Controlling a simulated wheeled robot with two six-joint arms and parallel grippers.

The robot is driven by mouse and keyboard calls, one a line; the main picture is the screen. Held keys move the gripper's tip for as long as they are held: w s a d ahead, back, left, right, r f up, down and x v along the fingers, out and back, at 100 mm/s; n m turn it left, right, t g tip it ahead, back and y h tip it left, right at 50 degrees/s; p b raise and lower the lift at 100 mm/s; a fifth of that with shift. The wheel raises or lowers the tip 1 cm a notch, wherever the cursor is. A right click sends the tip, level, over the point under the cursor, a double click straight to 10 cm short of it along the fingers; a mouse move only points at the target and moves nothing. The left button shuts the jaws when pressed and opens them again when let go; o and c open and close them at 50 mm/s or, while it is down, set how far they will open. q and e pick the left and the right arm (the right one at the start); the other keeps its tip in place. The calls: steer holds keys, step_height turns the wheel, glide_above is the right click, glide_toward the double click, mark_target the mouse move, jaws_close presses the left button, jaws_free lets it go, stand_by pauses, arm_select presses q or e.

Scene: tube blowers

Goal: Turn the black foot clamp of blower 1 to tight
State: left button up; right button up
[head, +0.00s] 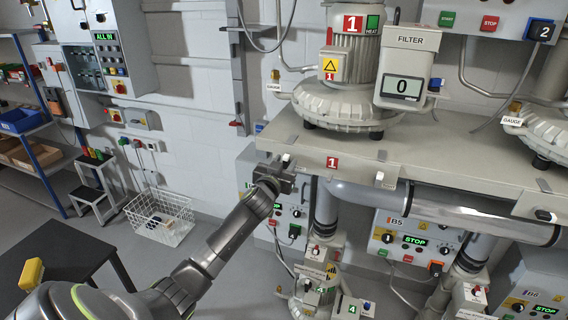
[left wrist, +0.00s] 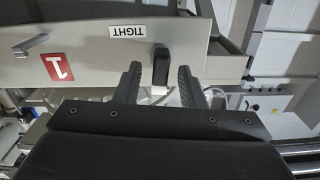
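Blower 1 (head: 348,75) stands on a beige bench plate (head: 440,182) with a red "1" sign (head: 332,162) on its front edge. My left gripper (head: 284,170) is at that edge, left of the sign. In the left wrist view the black foot clamp (left wrist: 161,66) is a short dark lever between the two fingers of my left gripper (left wrist: 158,84). The fingers are open, with a gap on both sides of the lever. A "TIGHT" label (left wrist: 128,30) is close to the lever. In the head view my gripper mostly hides the clamp. My right gripper is not in view.
A second, silver clamp handle (left wrist: 30,45) sits beyond the "1" sign. The filter box (head: 405,75) reads 0. Pipes and control boxes (head: 415,238) are below the bench plate. A wire basket (head: 160,218) stands on the open floor to the left.

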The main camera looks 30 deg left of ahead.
arm_select(q)
steer(key=shift+c, duration=0.3)
jaws_close()
steer(key=shift+m, duration=0.3)
steer(key=m, duration=0.3)
steer(key=shift+d+m+p, duration=0.2)
steer(key=shift+m+p, duration=0.2)
steer(key=m, duration=0.2)
steer(key=m+p, duration=0.1)
steer(key=m, duration=0.1)
steer(key=shift+d+f, duration=0.15)
steer(key=shift+d, duration=0.05)
steer(key=m, duration=0.2)
steer(key=m+p, duration=0.1)
steer(key=m, duration=0.1)
steer(key=shift+w+d+f+m, duration=0.1)
steer(key=shift+f+m, duration=0.1)
steer(key=shift+m, duration=0.2)
steer(key=shift+f+m+p, duration=0.25)
steer(key=shift+m+p, duration=0.2)
steer(key=shift+m, duration=1.35)
